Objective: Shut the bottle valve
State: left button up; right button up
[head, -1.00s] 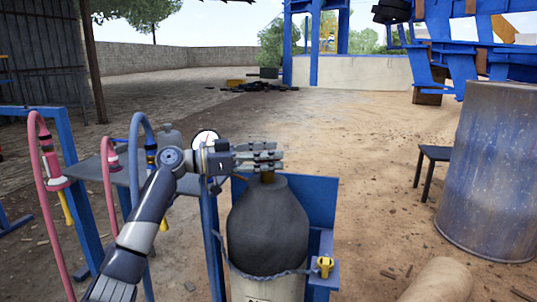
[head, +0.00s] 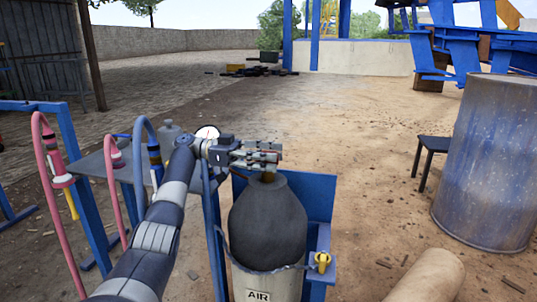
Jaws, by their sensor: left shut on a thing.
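The gas bottle (head: 268,225) stands upright in a blue rack (head: 318,195), with a dark grey shoulder and a pale lower body marked "AIR". Its valve at the top is mostly hidden by my left gripper; only the brassy neck (head: 268,177) shows just below the fingers. My left gripper (head: 268,157) comes in from the left and is shut on the valve at the bottle's top. A round white gauge (head: 207,133) sits behind my left wrist, partly hidden. My right gripper is not in view.
Pink hoses (head: 50,200) and a blue hose (head: 140,150) hang at a blue-legged table (head: 95,165) on the left. A blue drum (head: 490,165) and a dark stool (head: 432,145) stand at the right. Open dirt ground lies beyond the bottle.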

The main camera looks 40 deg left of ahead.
pick_arm(q)
jog(key=shift+d+f, duration=0.1)
jog(key=shift+f, duration=0.1)
jog(key=o, duration=1.1)
jog(key=shift+r, duration=0.1)
jog(key=shift+r, duration=0.1)
notch_tip(320, 180, up, 10)
jog(key=shift+f, duration=0.1)
jog(key=shift+f, duration=0.1)
